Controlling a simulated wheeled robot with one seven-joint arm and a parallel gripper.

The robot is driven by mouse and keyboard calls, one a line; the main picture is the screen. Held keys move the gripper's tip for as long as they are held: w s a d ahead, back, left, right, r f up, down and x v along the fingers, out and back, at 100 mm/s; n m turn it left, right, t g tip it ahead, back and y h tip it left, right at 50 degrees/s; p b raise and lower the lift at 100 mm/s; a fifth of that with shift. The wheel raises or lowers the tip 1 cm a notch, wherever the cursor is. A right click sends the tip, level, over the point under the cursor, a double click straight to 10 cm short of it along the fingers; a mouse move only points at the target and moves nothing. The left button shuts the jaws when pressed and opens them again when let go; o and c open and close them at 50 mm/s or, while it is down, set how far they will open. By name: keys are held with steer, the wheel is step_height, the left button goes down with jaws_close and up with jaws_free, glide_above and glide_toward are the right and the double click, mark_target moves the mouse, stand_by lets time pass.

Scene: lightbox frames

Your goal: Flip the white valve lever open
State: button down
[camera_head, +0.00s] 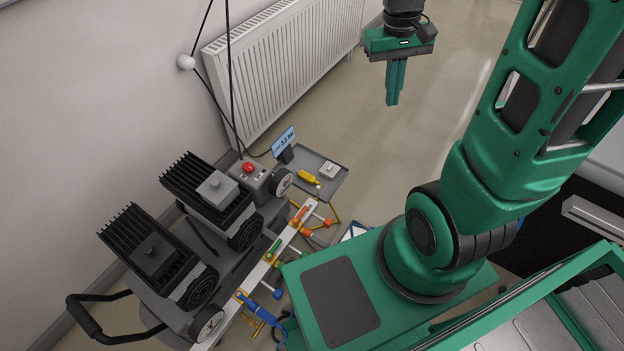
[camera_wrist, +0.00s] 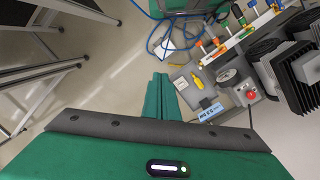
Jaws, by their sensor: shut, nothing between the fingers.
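A row of small valves with coloured levers sits along a white rail (camera_head: 230,312) at the front of a dark machine. Small pale ends stick out beside the valves, but I cannot tell for sure which is the white lever. The green lever (camera_wrist: 238,36) also shows at the top right of the wrist view. My gripper (camera_head: 393,101) hangs in the air, fingers down, well right of and above the valves. Its green fingers (camera_wrist: 160,80) are together and empty.
A grey tray (camera_head: 318,195) holding a yellow tool (camera_head: 309,177) and a white box (camera_head: 329,170) stands behind the valves. A blue display (camera_head: 284,142) and red button (camera_head: 248,168) are close by. A radiator (camera_head: 285,65) lines the wall. Open floor lies below my gripper.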

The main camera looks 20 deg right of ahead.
mark_target(318, 193)
steer(key=w+a+f+n, duration=0.2)
steer(key=w+a+f, duration=0.3)
steer(key=f, duration=0.5)
steer(key=w+a+f+n+g, duration=0.1)
steer(key=w+a+f, duration=0.4)
steer(key=f, duration=0.5)
steer(key=w+a+f+n, duration=0.3)
steer(key=w+a+f, duration=0.2)
steer(key=a+f, duration=0.2)
step_height(318, 193, down, 3)
steer(key=shift+w+a+r+n, duration=0.1)
steer(key=shift+w+a+n, duration=0.1)
steer(key=shift+a+n, duration=0.15)
steer(key=x, duration=0.9)
steer(key=shift+s+d+f, duration=0.15)
steer(key=shift+s+f, duration=0.05)
steer(key=shift+s, duration=0.1)
steer(key=s, duration=0.1)
steer(key=s+d, duration=0.1)
steer(key=shift+s+f, duration=0.15)
steer(key=shift+s, duration=0.2)
steer(key=shift+s+d, duration=0.15)
steer(key=shift+s, duration=0.35)
